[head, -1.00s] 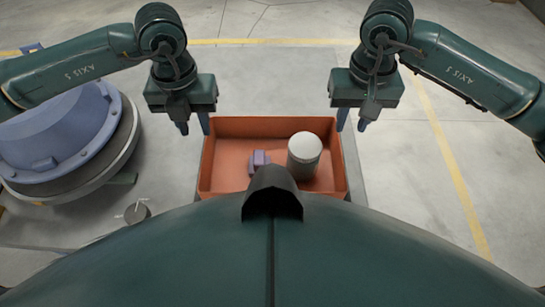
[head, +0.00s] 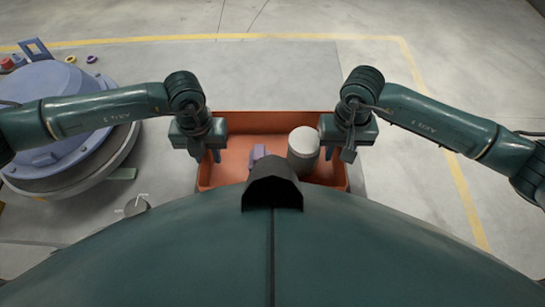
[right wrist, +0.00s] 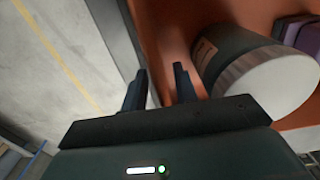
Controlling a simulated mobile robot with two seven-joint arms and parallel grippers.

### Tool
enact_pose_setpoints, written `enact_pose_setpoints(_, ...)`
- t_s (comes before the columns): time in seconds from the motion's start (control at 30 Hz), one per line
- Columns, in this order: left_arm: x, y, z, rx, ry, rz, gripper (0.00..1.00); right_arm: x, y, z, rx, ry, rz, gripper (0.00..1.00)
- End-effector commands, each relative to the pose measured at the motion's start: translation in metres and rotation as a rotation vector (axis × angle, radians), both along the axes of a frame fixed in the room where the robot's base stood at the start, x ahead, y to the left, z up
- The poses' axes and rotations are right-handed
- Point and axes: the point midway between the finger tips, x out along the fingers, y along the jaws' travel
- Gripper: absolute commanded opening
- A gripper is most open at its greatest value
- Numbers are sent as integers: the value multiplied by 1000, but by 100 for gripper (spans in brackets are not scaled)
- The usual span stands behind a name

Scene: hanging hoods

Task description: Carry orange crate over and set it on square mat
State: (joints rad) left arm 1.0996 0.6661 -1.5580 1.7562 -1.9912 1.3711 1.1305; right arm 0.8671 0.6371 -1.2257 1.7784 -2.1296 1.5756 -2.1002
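The orange crate (head: 268,122) is an open box in front of my body, holding a grey cylinder with a pale lid (head: 303,142) and a small purple block (head: 258,152). Its near side is hidden by my body. My left gripper (head: 207,156) is at the crate's left wall. My right gripper (head: 340,153) is at its right wall. In the right wrist view, the right gripper's fingers (right wrist: 161,88) are apart, with the crate's wall edge (right wrist: 150,50) between them. The left fingers also look apart. I cannot make out a square mat.
A large round blue machine (head: 60,110) with a grey base stands on the left. Small coloured knobs or rings (head: 70,59) lie beyond it. A small grey round piece (head: 137,205) is near my body. Floor beyond and right of the crate is clear, with a yellow line (head: 440,140).

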Motion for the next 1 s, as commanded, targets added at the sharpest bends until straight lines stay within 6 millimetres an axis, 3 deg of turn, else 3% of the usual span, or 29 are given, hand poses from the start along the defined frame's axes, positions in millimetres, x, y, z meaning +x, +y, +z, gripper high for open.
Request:
enact_pose_setpoints(0.37,0,0,-5,0,-1,0,29,0,0,-5,0,-1,1,29)
enact_pose_setpoints(0.73,0,0,-5,0,-1,0,0,0,0,-5,0,-1,0,0)
enact_pose_setpoints(1.0,0,0,-5,0,-1,0,0,0,0,-5,0,-1,0,0)
